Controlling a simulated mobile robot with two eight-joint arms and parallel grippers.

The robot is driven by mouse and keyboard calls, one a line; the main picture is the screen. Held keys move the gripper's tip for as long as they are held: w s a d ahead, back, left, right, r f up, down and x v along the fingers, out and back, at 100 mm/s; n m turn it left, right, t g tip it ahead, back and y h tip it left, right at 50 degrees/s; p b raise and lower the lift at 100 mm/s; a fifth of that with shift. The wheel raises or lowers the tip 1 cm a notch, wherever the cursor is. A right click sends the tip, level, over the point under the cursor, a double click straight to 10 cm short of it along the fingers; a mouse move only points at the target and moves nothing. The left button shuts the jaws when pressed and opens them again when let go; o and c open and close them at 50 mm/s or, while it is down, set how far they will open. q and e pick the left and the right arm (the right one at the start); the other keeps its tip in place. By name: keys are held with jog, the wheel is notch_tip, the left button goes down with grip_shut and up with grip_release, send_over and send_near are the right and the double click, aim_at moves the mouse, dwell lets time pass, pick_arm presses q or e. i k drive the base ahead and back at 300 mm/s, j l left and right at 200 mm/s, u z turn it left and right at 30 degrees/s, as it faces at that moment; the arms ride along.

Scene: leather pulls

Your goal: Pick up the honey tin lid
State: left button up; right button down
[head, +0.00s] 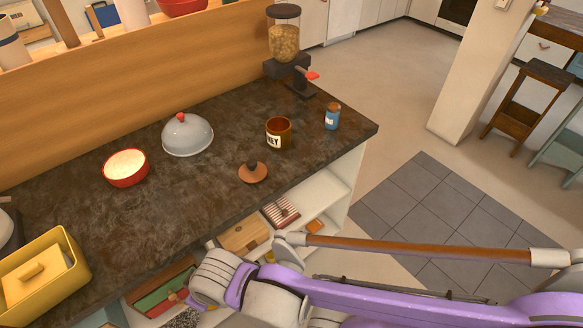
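The honey tin lid (253,174) is a round brown disc with a dark knob on top. It lies on the dark countertop near its front edge, with nothing touching it. The open brown honey tin (279,133), its white label partly showing, stands just behind and right of the lid. My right arm comes in from the right, below the counter edge and in front of the shelves, clear of the lid. Its end is low at the left, and I cannot make out the gripper's fingers there. My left gripper is out of view.
On the dark counter (75,185) stand a grey dome cover (188,136), a red bowl (126,168), a yellow box (42,278), a blue jar (332,117) and a grain dispenser (285,40). Open shelves (325,180) below hold several items. Counter around the lid is clear.

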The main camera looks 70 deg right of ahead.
aim_at(253, 171)
jog(key=z, duration=2)
